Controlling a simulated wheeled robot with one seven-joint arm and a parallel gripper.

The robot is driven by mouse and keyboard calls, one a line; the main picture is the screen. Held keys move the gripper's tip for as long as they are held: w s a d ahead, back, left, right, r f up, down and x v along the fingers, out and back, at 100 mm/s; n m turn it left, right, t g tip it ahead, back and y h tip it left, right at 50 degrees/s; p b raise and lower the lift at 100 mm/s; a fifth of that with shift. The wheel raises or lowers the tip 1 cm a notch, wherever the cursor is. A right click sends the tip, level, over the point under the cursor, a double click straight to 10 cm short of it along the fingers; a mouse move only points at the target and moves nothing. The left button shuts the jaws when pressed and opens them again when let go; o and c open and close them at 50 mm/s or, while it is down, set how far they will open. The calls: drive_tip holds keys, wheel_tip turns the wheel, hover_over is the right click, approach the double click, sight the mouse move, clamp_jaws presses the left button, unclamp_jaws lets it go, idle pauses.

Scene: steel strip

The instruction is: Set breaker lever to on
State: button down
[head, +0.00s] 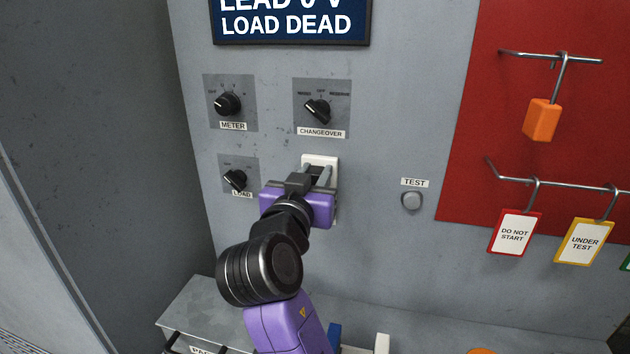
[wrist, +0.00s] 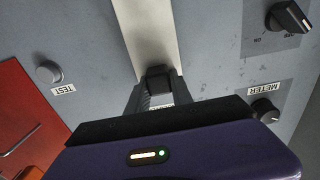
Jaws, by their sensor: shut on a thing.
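The breaker is a white plate (head: 320,160) on the grey panel, below the CHANGEOVER knob. In the head view my purple gripper (head: 317,174) is in front of it and covers its lower part. In the wrist view, turned roughly upside down, the white plate (wrist: 148,35) runs up from the fingers. The dark breaker lever (wrist: 157,72) shows at the fingertips of my gripper (wrist: 156,88), which is shut on it. The lever's exact angle and any on or off marks are hidden.
METER knob (head: 228,103), CHANGEOVER knob (head: 317,110) and LOAD knob (head: 235,180) surround the breaker. A TEST button (head: 411,200) is at right. A red board (head: 560,90) holds hooks with an orange padlock (head: 542,118) and tags. A grey shelf (head: 205,305) lies below.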

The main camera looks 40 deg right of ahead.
sight(313, 177)
drive_tip(key=shift+r, duration=0.3)
drive_tip(key=c, duration=1.1)
unclamp_jaws()
drive_tip(key=shift+f, duration=0.1)
drive_tip(key=shift+a, duration=0.1)
drive_tip(key=b+v, duration=0.2)
drive_tip(key=v, duration=0.4)
drive_tip(key=shift+s+a, duration=0.2)
drive_tip(key=shift+a, duration=0.1)
drive_tip(key=shift+s+a, duration=0.3)
drive_tip(key=shift+a, duration=0.05)
